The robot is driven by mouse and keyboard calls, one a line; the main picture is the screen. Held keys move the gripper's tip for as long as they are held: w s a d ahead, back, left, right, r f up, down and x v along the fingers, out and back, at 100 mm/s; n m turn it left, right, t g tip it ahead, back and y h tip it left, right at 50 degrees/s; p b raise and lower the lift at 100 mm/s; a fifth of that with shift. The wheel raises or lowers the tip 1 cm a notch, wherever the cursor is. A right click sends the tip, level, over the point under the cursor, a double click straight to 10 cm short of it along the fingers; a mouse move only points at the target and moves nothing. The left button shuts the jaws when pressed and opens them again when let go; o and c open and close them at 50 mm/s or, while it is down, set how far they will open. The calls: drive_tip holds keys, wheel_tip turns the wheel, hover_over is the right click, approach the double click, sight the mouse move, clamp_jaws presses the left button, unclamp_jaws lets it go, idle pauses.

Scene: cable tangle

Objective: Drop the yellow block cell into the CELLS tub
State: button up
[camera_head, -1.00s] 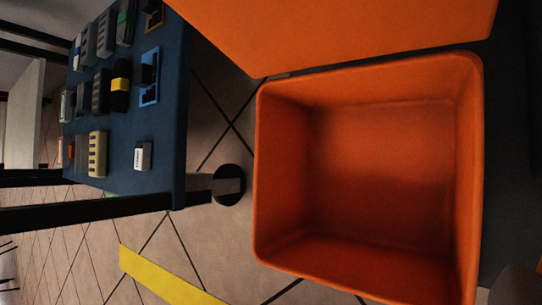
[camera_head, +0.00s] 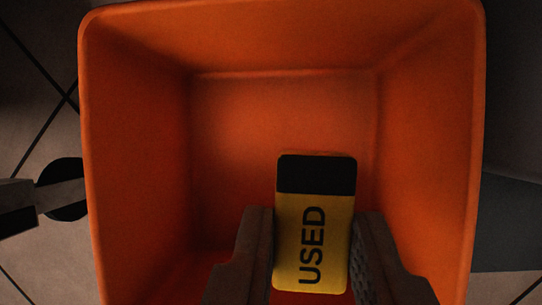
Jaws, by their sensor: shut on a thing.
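The yellow block cell (camera_head: 313,243) has a black end and the word USED on its yellow face. My gripper (camera_head: 314,226) is shut on it, one finger on each side, at the lower middle of the head view. An orange tub (camera_head: 455,150) fills most of the view. The cell shows in front of the tub's open, empty-looking interior, with its black end towards the back wall. How far the cell is above the tub floor I cannot tell. No CELLS label shows on the visible walls.
Tiled floor (camera_head: 35,255) lies left of the tub. A dark post with a round black foot (camera_head: 62,188) stands close to the tub's left wall. A dark grey surface lies to the right of the tub.

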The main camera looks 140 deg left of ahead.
drive_tip(key=shift+f, duration=0.15)
drive_tip(key=o, duration=1)
drive_tip(key=shift+o, duration=0.2)
drive_tip(key=shift+s, duration=0.1)
drive_tip(key=v, duration=1.7)
drive_tip(key=shift+r, duration=0.25)
